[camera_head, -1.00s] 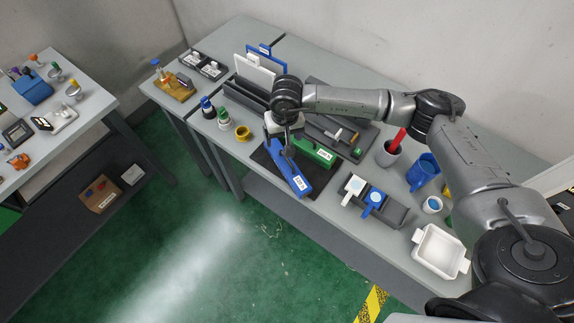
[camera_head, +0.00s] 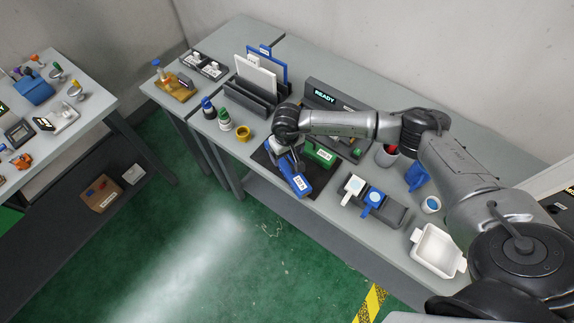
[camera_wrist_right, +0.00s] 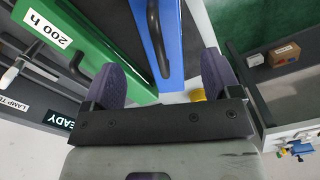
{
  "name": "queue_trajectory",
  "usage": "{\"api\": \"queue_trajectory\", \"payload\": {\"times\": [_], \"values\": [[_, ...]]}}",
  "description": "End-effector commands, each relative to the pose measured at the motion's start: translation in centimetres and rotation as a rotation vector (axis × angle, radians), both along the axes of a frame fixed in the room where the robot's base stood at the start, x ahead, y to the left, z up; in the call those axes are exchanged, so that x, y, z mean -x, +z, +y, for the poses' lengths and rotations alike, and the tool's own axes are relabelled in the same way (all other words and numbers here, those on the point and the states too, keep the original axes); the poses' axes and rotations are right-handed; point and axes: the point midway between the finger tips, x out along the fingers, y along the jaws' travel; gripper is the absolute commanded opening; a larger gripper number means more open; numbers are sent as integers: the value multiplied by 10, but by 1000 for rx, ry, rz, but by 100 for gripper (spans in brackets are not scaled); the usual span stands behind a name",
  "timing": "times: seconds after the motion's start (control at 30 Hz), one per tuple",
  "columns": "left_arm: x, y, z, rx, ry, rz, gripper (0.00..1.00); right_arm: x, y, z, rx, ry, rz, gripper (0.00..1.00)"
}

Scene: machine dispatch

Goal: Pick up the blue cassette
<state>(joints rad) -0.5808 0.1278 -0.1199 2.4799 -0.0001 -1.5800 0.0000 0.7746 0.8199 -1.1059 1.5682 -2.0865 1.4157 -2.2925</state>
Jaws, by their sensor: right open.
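The blue cassette (camera_head: 299,185) lies on a dark mat beside the green cassette (camera_head: 322,155). In the right wrist view the blue cassette (camera_wrist_right: 171,35), with a dark handle, shows between the two fingers, and the green cassette (camera_wrist_right: 75,50) with a "200 h" label is to its left. My right gripper (camera_head: 295,160) is open over the blue cassette's rear part; its two purple-grey fingers (camera_wrist_right: 160,80) are apart. Whether they touch the cassette I cannot tell. My left gripper is in neither view.
Behind stand a dark rack (camera_head: 250,97) with upright panels and a unit with a "READY" display (camera_head: 324,95). A yellow ring (camera_head: 243,133) is at left.

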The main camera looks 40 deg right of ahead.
Motion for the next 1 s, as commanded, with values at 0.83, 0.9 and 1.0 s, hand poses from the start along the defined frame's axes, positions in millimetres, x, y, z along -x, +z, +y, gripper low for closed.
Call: {"api": "queue_trajectory", "payload": {"times": [0.83, 0.9, 1.0], "values": [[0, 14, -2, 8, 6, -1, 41, 2, -52, 2, 0, 0, 0, 76], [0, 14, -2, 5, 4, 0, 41, 2, -51, 2, 0, 0, 0, 70], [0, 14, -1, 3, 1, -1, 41, 2, -51, 2, 0, 0, 0, 60]]}}
